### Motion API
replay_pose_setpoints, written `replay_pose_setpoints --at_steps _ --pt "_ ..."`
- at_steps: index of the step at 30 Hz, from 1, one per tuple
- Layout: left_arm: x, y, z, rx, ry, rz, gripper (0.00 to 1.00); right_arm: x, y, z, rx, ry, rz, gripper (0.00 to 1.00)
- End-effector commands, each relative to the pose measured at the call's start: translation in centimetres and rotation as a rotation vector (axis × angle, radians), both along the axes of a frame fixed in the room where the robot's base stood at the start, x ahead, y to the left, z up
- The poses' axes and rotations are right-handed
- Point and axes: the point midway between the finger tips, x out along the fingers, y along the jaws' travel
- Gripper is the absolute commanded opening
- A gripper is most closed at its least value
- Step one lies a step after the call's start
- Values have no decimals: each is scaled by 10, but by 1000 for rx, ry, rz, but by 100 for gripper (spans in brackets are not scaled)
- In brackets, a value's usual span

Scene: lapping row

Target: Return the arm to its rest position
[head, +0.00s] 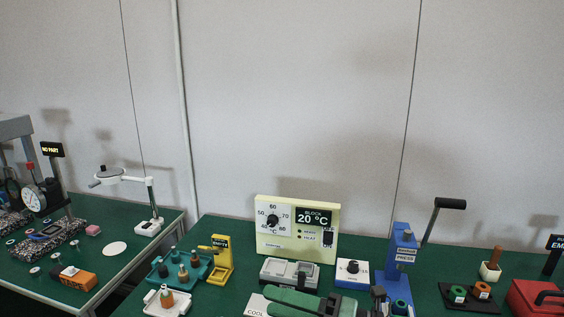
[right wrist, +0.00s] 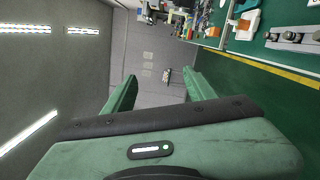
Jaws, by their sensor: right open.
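My right gripper (head: 272,300) is at the bottom middle of the head view, its green fingers pointing left. It is in front of the bench and overlaps the white plate marked COOL (head: 256,306). In the right wrist view its two green fingers (right wrist: 160,76) stand well apart with nothing between them, so it is open and empty. The wrist view looks sideways along the room. My left gripper and arm are in neither view.
The green bench holds a cream heater panel (head: 268,232) reading 20 °C, a grey block (head: 276,271), a blue press (head: 398,262), a yellow stand (head: 221,262), a teal tray (head: 160,282) and a red box (head: 524,298). A second bench with a magnifier lamp (head: 124,175) stands left.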

Motion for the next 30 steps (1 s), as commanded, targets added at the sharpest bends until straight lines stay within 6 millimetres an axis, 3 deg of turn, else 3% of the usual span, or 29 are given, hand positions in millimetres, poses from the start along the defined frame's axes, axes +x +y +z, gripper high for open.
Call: replay_pose_setpoints --at_steps 3,6,8,10,13,17,18,21,24,30 --pt "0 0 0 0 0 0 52 13 -20 36 330 134 -197 56" --pt "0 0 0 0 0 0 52 30 -58 42 566 287 -396 56" --pt "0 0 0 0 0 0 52 38 -87 32 689 395 -527 56" --pt "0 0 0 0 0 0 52 43 -120 9 809 536 -685 56" --pt "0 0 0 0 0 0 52 35 -165 -43 938 762 -920 56" --pt "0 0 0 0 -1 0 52 -6 -204 -123 1023 1083 -1214 56" --pt "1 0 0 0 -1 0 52 -23 -211 -147 1028 1178 -1295 56" --pt "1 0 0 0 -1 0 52 -68 -219 -192 1017 1384 -1454 56" --pt "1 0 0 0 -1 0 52 -109 -220 -222 983 1548 -1571 56" --pt "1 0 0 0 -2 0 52 -181 -214 -256 888 1807 -1731 56"
